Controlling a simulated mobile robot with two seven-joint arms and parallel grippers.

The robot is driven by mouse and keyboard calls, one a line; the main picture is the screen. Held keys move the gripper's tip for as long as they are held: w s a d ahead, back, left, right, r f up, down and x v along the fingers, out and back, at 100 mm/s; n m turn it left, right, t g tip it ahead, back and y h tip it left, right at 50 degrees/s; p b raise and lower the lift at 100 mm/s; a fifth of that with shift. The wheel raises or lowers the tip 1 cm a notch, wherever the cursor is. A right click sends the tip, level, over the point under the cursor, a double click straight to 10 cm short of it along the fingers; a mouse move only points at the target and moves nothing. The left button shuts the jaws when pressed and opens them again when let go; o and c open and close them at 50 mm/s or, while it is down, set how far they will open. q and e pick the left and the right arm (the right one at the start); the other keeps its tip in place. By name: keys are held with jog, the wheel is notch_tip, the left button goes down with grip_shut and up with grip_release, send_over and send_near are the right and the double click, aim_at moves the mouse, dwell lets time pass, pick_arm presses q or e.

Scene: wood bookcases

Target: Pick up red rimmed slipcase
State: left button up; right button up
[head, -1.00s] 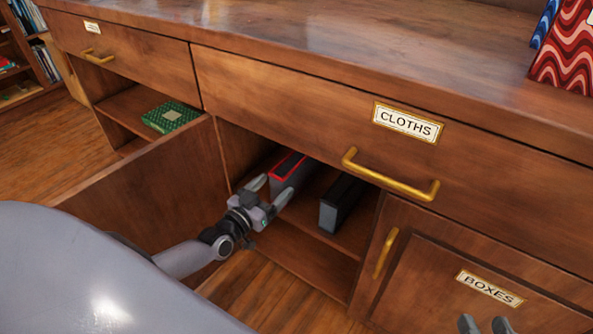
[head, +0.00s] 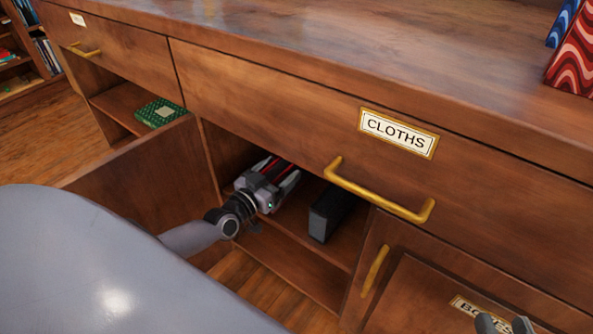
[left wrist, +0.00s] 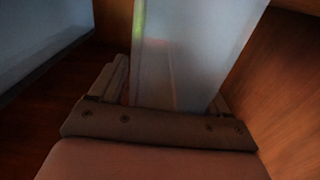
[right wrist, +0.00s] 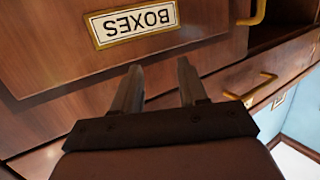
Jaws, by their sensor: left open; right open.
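The red rimmed slipcase (head: 272,168) stands on the shelf inside the open cabinet under the CLOTHS drawer. In the left wrist view the slipcase (left wrist: 185,60) shows as a pale, dim block between the open fingers (left wrist: 172,90). Whether the fingers touch it I cannot tell. My right gripper (head: 503,325) is at the bottom right, open and empty, in front of the BOXES door; it also shows in the right wrist view (right wrist: 157,82).
A black box (head: 328,212) stands on the same shelf, right of the slipcase. The open cabinet door (head: 150,185) is to the left. The CLOTHS drawer handle (head: 378,193) juts out above. A green patterned box (head: 158,112) lies in the left compartment.

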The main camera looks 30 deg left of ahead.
pick_arm(q)
jog(key=c, duration=1.1)
jog(key=shift+r, duration=0.1)
